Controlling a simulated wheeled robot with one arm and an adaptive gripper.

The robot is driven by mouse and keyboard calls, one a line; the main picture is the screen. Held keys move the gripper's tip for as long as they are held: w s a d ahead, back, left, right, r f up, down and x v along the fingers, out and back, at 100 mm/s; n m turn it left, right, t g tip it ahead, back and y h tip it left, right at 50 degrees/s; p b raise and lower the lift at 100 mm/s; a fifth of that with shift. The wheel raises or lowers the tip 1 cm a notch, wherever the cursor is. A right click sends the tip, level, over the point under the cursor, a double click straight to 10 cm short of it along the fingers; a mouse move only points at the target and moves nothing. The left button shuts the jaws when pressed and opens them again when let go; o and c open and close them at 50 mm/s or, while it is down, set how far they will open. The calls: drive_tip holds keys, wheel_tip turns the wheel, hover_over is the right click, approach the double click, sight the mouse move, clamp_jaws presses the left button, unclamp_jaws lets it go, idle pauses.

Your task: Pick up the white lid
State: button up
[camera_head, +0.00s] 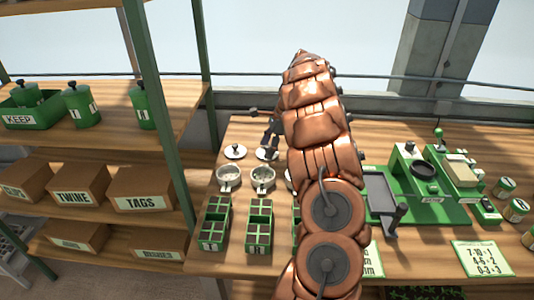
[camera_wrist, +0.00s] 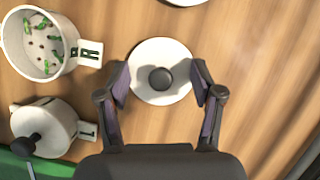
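A round white lid with a dark knob lies flat on the wooden table, centred in the wrist view (camera_wrist: 160,50). My gripper (camera_wrist: 160,74) is open, with one dark finger on each side of the knob and the fingertips over the lid's left and right edges. I cannot tell whether the fingers touch it. In the head view two white lids lie behind the pots: a left one (camera_head: 235,152) in the clear and a second one (camera_head: 265,155) below my gripper (camera_head: 270,140), partly hidden by my arm.
White pots (camera_head: 229,178) stand in front of the lids; one pot (camera_wrist: 38,45) holds green and dark bits. Green seed trays (camera_head: 215,222) are nearer the front. Green machines (camera_head: 425,185) stand right of my arm. A shelf rack (camera_head: 160,90) borders the table's left.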

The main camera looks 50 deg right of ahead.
drive_tip(key=shift+f, duration=0.2)
drive_tip(key=c, duration=0.6)
drive_tip(key=shift+s+a, duration=0.1)
